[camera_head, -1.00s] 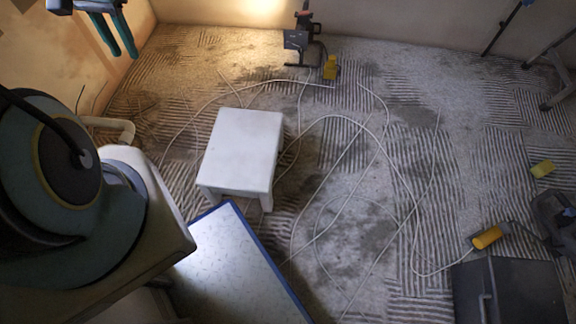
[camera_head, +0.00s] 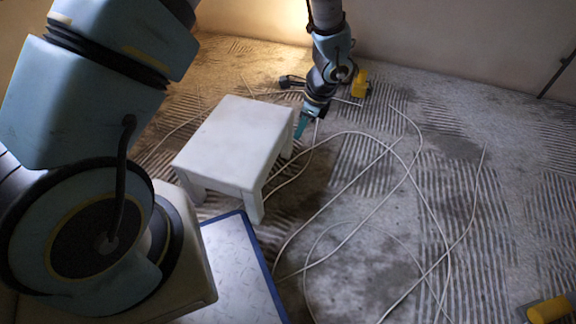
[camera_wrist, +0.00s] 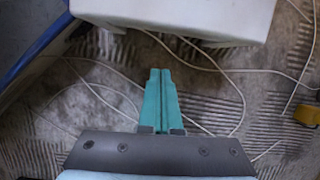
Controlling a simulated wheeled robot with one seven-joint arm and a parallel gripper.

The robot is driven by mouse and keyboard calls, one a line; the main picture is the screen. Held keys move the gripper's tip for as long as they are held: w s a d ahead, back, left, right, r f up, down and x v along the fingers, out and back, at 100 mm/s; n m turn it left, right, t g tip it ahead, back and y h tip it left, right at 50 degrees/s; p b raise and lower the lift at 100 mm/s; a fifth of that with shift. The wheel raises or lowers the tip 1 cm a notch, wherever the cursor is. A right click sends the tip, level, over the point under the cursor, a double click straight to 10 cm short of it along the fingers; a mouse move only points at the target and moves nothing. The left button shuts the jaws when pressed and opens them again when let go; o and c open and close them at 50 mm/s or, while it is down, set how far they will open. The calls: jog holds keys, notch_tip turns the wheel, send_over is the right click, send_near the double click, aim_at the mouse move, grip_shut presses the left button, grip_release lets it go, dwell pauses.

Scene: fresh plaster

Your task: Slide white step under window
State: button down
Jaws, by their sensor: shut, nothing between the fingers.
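The white step (camera_head: 236,138) is a low stool with a flat top and short legs, standing upright on the floor. Part of it also shows at the top of the wrist view (camera_wrist: 185,14). My gripper (camera_head: 299,130) is low over the floor, just right of the step's far right side. Its teal fingers (camera_wrist: 160,72) are pressed together with nothing between them. In the wrist view the fingertips point towards the step, with a gap of floor in the picture. I cannot tell whether any part touches it. No window is visible.
A blue-edged pale panel (camera_head: 236,270) lies close in front of the step. Thin pale cables (camera_head: 408,180) loop over the ridged floor to the right and run near my gripper. A yellow item (camera_head: 360,84) is by the back wall, another (camera_head: 549,310) at lower right.

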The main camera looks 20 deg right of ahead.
jog(key=w+a+b+x, duration=0.2)
jog(key=b+x, duration=0.4)
jog(key=x, duration=0.5)
jog(key=shift+a, duration=0.1)
jog(key=w+a+p, duration=1.3)
jog(key=w+a, duration=1.1)
jog(key=a, duration=0.3)
jog(key=shift+w+a, duration=0.15)
jog(key=shift+w, duration=0.2)
